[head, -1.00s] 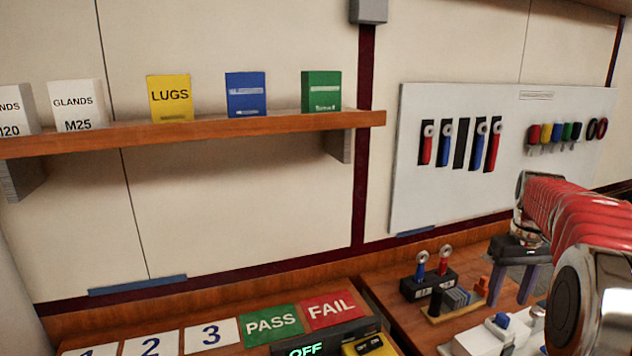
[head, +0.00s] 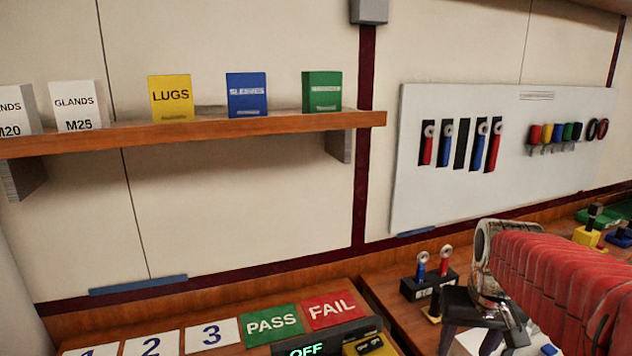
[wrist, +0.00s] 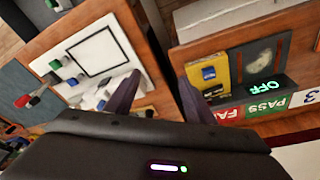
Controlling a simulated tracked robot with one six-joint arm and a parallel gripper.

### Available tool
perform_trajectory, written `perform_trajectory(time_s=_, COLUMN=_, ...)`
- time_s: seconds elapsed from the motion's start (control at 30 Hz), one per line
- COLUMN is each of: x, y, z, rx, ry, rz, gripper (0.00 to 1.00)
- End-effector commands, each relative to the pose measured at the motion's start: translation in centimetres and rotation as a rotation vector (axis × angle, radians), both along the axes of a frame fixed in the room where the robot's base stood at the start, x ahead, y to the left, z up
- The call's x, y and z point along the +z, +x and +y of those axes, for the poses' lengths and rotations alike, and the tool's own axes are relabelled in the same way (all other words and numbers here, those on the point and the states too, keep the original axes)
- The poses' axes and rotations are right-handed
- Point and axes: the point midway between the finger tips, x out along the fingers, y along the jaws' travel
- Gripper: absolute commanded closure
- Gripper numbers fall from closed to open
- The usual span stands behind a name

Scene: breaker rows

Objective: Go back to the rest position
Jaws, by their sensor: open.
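My gripper (head: 482,338) is at the lower right of the head view, above the right-hand bench, with its dark fingers spread and pointing down. The red ribbed sleeve of my arm runs from it to the right edge. In the wrist view my gripper (wrist: 157,97) shows two dark fingers apart, with nothing between them. In that view a white panel (wrist: 100,45) lies to the left of the fingers and a yellow device (wrist: 207,72) to the right. I see no mark for a rest position.
A black holder (head: 425,287) with red and blue-handled tools stands close left of my gripper. A white tool board (head: 435,190) hangs behind. PASS (head: 273,324) and FAIL (head: 331,309) cards lie on the left bench. A wooden shelf (head: 230,130) holds several boxes.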

Motion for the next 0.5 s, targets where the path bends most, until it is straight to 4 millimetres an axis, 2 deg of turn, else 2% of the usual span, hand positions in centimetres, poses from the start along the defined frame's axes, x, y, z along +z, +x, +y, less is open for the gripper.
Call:
perform_trajectory(time_s=0.1, x=-0.2, y=-1.9, z=1.7, rx=0.004, ry=0.000, rz=-0.024, gripper=0.51)
perform_trajectory(time_s=0.5, x=-1.2, y=-7.6, z=6.3, rx=0.044, ry=-0.001, rz=-0.104, gripper=0.51)
